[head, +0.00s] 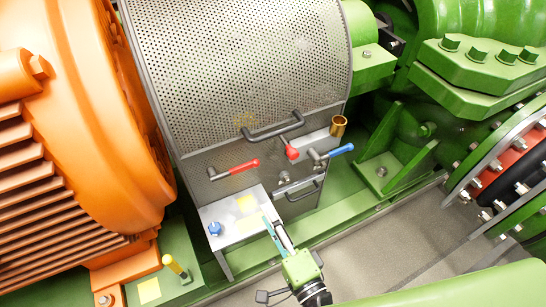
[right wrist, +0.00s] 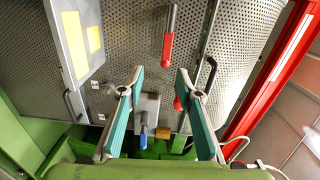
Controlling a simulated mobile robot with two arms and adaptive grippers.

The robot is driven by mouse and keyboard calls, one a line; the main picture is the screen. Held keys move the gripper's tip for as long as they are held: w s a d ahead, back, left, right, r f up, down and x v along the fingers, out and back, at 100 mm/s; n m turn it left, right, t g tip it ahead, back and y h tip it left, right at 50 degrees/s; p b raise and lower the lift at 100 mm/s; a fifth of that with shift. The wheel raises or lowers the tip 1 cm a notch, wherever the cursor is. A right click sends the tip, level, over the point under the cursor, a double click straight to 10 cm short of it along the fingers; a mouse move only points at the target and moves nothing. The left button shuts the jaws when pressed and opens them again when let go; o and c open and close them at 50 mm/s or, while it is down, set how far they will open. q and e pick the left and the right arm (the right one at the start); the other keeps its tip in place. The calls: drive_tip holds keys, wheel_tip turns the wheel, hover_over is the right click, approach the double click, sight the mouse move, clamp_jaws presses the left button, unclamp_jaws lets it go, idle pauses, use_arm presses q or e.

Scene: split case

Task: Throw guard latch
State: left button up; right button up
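The perforated metal guard (head: 240,60) covers the coupling. On its lower front are a lever with a red grip (head: 240,167), a red-tipped lever (head: 291,152) and a lever with a blue grip (head: 340,150). No label shows which one is the latch. My right gripper (head: 274,226) is in front of the panel, below the levers and apart from them. In the right wrist view its teal-padded fingers (right wrist: 160,72) are spread and empty. The red grip (right wrist: 167,50) shows beyond the fingertips, and the blue grip (right wrist: 143,132) shows between the fingers. My left gripper is not in view.
A grey box (head: 234,222) with a blue knob (head: 214,229) and yellow labels stands beside the gripper. A dark bar handle (head: 272,130) and a brass cup (head: 338,125) are near the levers. An orange motor (head: 120,130) fills the left. Floor (head: 400,240) is open at lower right.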

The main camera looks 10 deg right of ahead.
drive_tip(key=r, duration=0.1)
drive_tip(key=p, duration=0.1)
approach(246, 169)
drive_tip(key=x, duration=0.7)
drive_tip(key=shift+r+p, duration=0.1)
drive_tip(key=shift+p, duration=0.2)
drive_tip(key=shift+w+a, duration=0.2)
drive_tip(key=shift+w, duration=0.35)
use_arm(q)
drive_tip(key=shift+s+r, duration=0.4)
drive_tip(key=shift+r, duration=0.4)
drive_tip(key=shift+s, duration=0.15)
use_arm(e)
clamp_jaws()
